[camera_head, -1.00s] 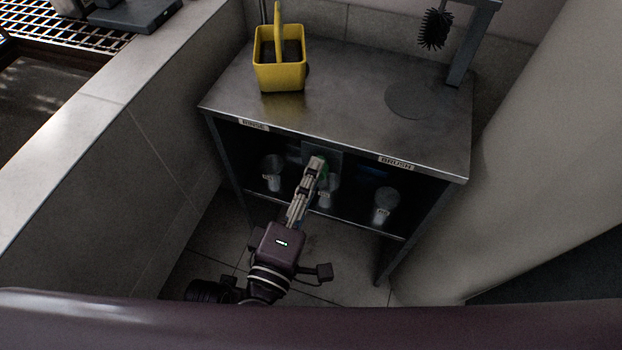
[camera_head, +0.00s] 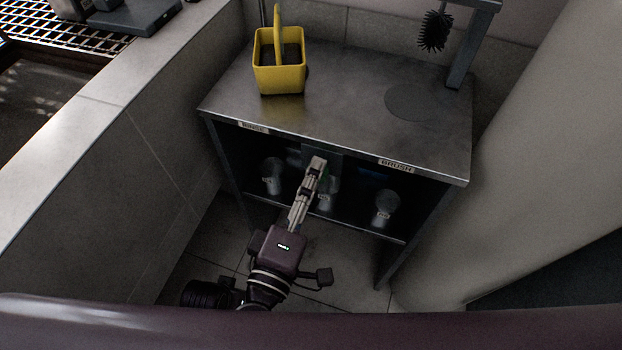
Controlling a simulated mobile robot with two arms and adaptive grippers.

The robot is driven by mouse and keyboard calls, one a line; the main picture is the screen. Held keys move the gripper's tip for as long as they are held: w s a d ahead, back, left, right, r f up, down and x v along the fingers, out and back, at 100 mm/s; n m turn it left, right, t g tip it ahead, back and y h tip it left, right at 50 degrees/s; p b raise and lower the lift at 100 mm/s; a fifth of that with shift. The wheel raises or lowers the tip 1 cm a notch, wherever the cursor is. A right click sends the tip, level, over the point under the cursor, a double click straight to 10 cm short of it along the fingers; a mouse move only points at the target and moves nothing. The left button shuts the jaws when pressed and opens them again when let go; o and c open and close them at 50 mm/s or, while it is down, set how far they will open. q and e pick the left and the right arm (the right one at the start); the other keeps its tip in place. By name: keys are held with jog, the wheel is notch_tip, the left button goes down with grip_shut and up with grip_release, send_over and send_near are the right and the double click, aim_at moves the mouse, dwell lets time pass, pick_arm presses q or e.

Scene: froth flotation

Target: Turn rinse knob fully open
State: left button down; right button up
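A steel bench stands ahead, with a small label (camera_head: 254,127) at the left of its front edge and another label (camera_head: 396,165) at the right. Under its top, in the middle, is a dark plate (camera_head: 335,160). My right gripper (camera_head: 316,166) reaches up to this plate with its fingers seen edge-on. A small greenish part (camera_head: 328,176) shows just beside the fingertips. It may be the rinse knob, but the fingers hide most of it. I cannot tell whether the fingers grip it. My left gripper is not in view.
Pale cup-like fittings, one at the left (camera_head: 272,176) and one at the right (camera_head: 385,206), are under the bench top (camera_head: 335,85). A yellow caddy (camera_head: 279,75) and a brush (camera_head: 434,32) are above. A tiled wall (camera_head: 120,150) bounds the left, a pale curved surface (camera_head: 530,150) the right.

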jog(key=v, duration=0.7)
jog(key=shift+s, duration=0.25)
jog(key=shift+a, duration=0.1)
